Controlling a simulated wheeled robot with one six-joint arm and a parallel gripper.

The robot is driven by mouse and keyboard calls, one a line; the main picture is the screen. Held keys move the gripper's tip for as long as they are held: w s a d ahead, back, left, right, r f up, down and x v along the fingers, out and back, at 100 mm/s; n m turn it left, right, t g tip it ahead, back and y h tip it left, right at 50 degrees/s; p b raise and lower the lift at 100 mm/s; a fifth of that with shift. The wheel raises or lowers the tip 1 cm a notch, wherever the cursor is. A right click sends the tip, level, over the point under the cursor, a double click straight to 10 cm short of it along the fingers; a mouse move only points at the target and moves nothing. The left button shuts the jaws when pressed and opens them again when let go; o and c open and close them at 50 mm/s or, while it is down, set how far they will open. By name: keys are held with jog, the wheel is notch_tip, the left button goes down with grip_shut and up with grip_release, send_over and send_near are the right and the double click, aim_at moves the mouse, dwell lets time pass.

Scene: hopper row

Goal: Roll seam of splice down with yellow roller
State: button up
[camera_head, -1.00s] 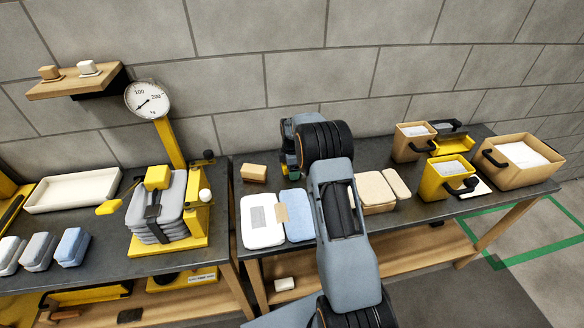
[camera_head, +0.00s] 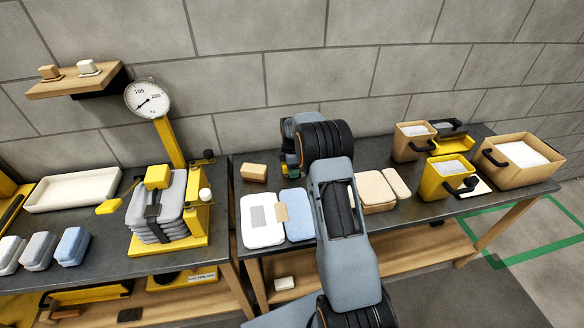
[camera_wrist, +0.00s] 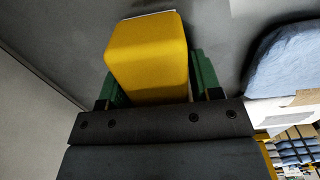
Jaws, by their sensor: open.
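A white pad (camera_head: 262,222) and a light blue pad (camera_head: 299,228) lie side by side on the dark bench, with a tan strip (camera_head: 281,212) across their seam. The blue pad (camera_wrist: 290,60) and tan strip (camera_wrist: 306,97) also show at the right of the wrist view. My gripper (camera_wrist: 150,80) is open, its green fingers on either side of a rounded yellow block (camera_wrist: 147,50), which looks like part of the roller. A pale edge shows behind the block. Whether the fingers touch it I cannot tell. In the head view my gripper (camera_head: 290,170) is small and partly hidden by my wrist.
A tan block (camera_head: 254,172) sits left of my gripper. Beige pads (camera_head: 376,190) lie right of my arm. A yellow bin (camera_head: 445,180) and tan bins (camera_head: 520,165) stand at the right. A yellow clamp stand (camera_head: 168,240) and dial scale (camera_head: 148,99) are on the left bench.

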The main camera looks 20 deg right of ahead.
jog(key=shift+r, duration=0.2)
jog(key=shift+r+p, duration=0.45)
jog(key=shift+r, duration=0.15)
jog(key=c, duration=0.7)
jog(key=shift+c, duration=0.2)
jog(key=shift+r+p, duration=1.75)
jog(key=shift+r, duration=1.25)
